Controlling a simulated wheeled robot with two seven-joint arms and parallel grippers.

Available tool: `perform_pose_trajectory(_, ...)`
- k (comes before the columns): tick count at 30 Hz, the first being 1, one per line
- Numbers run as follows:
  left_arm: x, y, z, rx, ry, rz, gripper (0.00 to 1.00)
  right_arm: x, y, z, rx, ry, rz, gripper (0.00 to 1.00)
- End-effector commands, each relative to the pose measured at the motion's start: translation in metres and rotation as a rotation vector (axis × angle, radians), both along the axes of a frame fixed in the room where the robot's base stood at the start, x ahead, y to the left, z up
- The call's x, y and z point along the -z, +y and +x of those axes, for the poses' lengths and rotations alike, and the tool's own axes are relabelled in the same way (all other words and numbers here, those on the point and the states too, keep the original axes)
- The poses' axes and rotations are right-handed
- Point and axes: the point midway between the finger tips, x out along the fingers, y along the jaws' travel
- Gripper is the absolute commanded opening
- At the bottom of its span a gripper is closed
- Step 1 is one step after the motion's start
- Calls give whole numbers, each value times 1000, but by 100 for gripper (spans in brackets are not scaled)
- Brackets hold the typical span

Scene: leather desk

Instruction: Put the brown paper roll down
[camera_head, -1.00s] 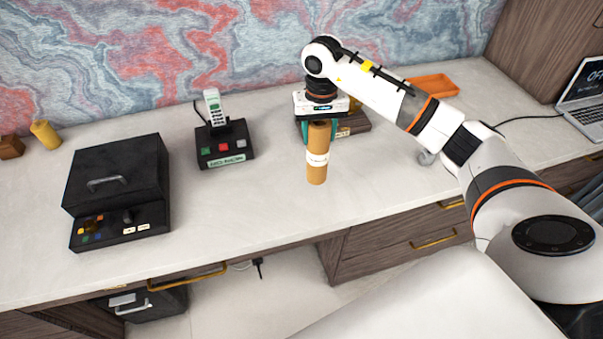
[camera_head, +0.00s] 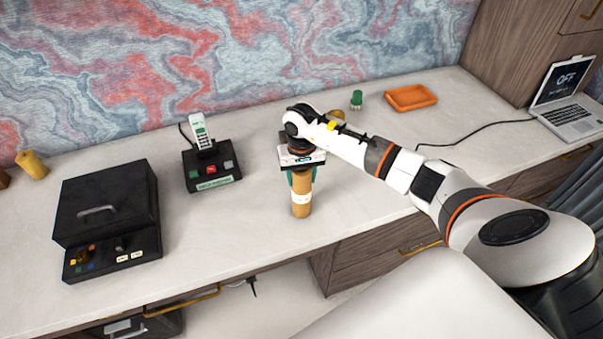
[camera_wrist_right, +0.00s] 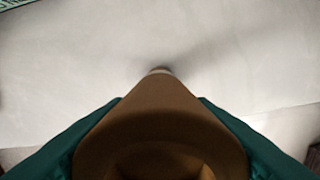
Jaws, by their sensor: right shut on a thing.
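The brown paper roll (camera_head: 301,194) is upright, with a white band around its middle, near the front edge of the desk (camera_head: 235,215). My right gripper (camera_head: 302,174) is shut on its upper part from above. In the right wrist view the roll (camera_wrist_right: 160,120) sits between the green fingers, its open top end towards the camera. The roll's foot is at or just above the desktop; I cannot tell whether it touches. My left gripper is not in view.
A black box with a handle (camera_head: 108,205) stands at left, and a black phone dock (camera_head: 211,168) behind the roll. An orange tray (camera_head: 411,97), a green-topped item (camera_head: 356,99) and a laptop (camera_head: 570,105) are at the back right. Bare desktop surrounds the roll.

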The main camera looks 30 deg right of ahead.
Motion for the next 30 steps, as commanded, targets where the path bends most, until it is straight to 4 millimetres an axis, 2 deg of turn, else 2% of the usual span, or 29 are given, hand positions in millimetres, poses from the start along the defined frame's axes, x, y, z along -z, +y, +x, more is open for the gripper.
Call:
perform_pose_trajectory(7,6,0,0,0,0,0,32,4,-1,1,1,-2,-1,7)
perform_pose_trajectory(8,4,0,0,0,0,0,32,2,-1,0,1,-2,-1,53)
perform_pose_trajectory(11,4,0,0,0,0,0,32,2,0,0,1,-1,0,70)
perform_pose_trajectory(23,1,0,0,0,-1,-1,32,-3,0,0,0,-1,1,70)
perform_pose_trajectory(26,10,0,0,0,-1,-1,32,-16,-1,2,0,-6,-1,70)
perform_pose_trajectory(30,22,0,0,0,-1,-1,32,-46,-2,1,-1,-7,-3,70)
